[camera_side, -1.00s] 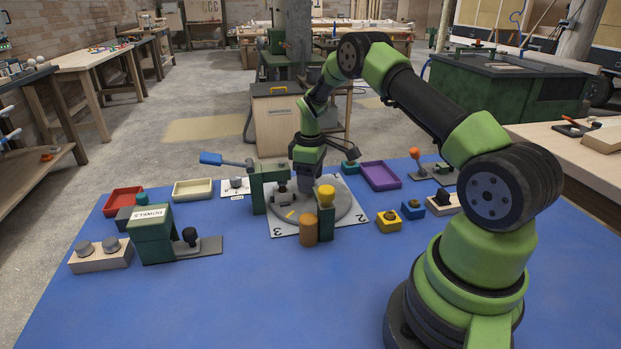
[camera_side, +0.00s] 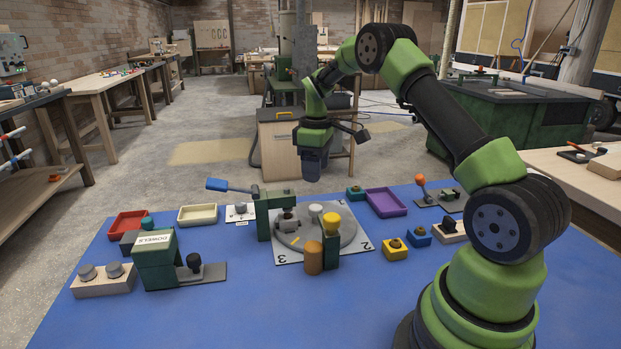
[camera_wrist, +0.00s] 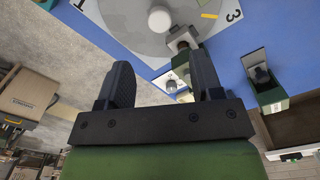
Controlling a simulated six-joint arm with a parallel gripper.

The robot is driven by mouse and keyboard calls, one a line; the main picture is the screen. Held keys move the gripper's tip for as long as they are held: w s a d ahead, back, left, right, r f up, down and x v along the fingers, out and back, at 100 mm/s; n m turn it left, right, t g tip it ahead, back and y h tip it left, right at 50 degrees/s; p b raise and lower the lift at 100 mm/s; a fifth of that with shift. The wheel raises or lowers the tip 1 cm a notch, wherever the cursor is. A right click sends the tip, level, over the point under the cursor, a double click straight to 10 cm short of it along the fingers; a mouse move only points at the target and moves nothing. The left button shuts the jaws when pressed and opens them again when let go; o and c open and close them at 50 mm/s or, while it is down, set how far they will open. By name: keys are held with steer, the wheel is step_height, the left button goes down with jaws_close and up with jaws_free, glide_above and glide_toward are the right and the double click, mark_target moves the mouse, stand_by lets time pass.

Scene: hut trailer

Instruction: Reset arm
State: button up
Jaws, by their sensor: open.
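My gripper (camera_side: 312,177) hangs above the far side of the blue mat (camera_side: 215,320), clear of the things below it. In the wrist view my gripper (camera_wrist: 163,85) has its two dark fingers spread apart with nothing held between them. Below it is a round grey turntable (camera_side: 290,243) on a white numbered board (camera_side: 345,257). A pale round-topped piece (camera_side: 315,210) stands on the turntable; it also shows in the wrist view (camera_wrist: 160,19).
A red tray (camera_side: 128,224), a cream tray (camera_side: 197,215) and a purple tray (camera_side: 386,203) lie along the mat's far side. A green dowel dispenser (camera_side: 155,262) is at left. An orange cylinder (camera_side: 313,258) and a yellow-topped green post (camera_side: 331,225) stand at the board's front. The front mat is clear.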

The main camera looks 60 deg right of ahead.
steer(key=s+a+r+m+t, duration=0.2)
steer(key=s+a+r, duration=0.1)
steer(key=a+r, duration=0.4)
steer(key=s+a+r+m+t, duration=0.1)
steer(key=s+a+r, duration=0.1)
steer(key=a+r, duration=0.5)
steer(key=s+a+r+m+t+y, duration=0.1)
steer(key=s+a, duration=0.3)
steer(key=s, duration=0.4)
steer(key=s+a+r+m+t+y, duration=0.1)
steer(key=s+a+m+t, duration=0.2)
steer(key=s, duration=0.5)
steer(key=shift+a+r, duration=0.4)
steer(key=shift+a, duration=0.35)
